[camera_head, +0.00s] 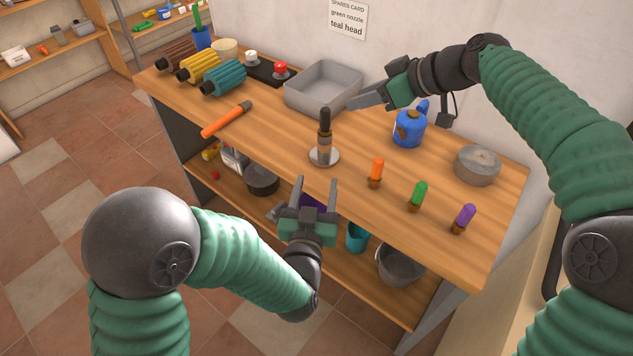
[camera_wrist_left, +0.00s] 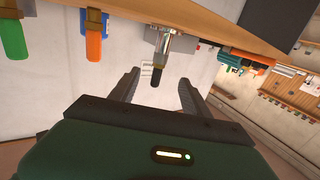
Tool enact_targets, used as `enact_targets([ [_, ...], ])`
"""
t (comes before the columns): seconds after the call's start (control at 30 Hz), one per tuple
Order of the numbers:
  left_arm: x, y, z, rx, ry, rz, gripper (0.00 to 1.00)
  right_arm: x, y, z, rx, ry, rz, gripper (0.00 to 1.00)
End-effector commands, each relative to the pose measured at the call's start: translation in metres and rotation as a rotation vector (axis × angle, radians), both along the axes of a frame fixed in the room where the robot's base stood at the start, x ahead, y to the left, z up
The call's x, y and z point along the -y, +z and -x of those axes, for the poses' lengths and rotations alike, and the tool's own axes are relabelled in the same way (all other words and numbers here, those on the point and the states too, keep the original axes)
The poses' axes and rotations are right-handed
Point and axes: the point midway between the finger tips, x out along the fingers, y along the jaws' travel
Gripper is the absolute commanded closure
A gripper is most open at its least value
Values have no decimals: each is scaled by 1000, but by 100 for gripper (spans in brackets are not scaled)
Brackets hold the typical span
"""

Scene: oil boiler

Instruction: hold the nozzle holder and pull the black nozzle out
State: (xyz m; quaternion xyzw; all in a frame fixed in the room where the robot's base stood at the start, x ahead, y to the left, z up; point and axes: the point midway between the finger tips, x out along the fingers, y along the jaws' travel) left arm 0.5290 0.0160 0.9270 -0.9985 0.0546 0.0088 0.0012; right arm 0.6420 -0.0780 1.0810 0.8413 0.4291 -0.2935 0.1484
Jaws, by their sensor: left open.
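The black nozzle (camera_head: 325,121) stands upright in the metal nozzle holder (camera_head: 324,148), which has a round base on the workbench. My left gripper (camera_head: 316,182) is open and empty at the bench's front edge, in front of the holder and apart from it. In the left wrist view, picture upside down, the black nozzle (camera_wrist_left: 155,83) and the silver holder (camera_wrist_left: 163,42) appear between and beyond the open fingers (camera_wrist_left: 157,88). My right gripper (camera_head: 362,100) hangs behind and right of the nozzle, beside the grey tray, touching neither nozzle nor holder; its finger gap is not clear.
Orange (camera_head: 376,170), green (camera_head: 419,192) and purple (camera_head: 465,216) nozzles stand along the front right. A blue oil can (camera_head: 409,130) and a round grey tin (camera_head: 477,165) are behind them. A grey tray (camera_head: 322,88) is behind the holder; an orange-handled tool (camera_head: 226,120) lies left.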

Motion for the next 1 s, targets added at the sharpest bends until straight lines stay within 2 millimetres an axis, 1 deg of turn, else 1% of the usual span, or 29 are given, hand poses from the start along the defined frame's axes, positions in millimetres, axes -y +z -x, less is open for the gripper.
enact_targets([
  [0.07,1,3,-3,16,6,2,45,0,0,0,0,0,0,64],
  [0.17,2,3,-15,18,8,4,45,0,0,0,0,0,0,64],
  [0.27,3,3,-36,18,9,4,45,0,0,0,0,0,0,64],
  [0.5,9,3,-94,17,8,5,45,0,0,0,0,0,0,64],
  [0.7,13,3,-138,17,8,4,45,0,0,0,1,-1,0,64],
  [0.83,16,3,-157,17,6,3,45,0,0,1,0,0,0,64],
  [0.9,17,3,-163,17,5,2,45,0,0,1,1,0,1,64],
  [1.0,17,3,-167,17,5,2,45,0,0,1,1,0,1,64],
])
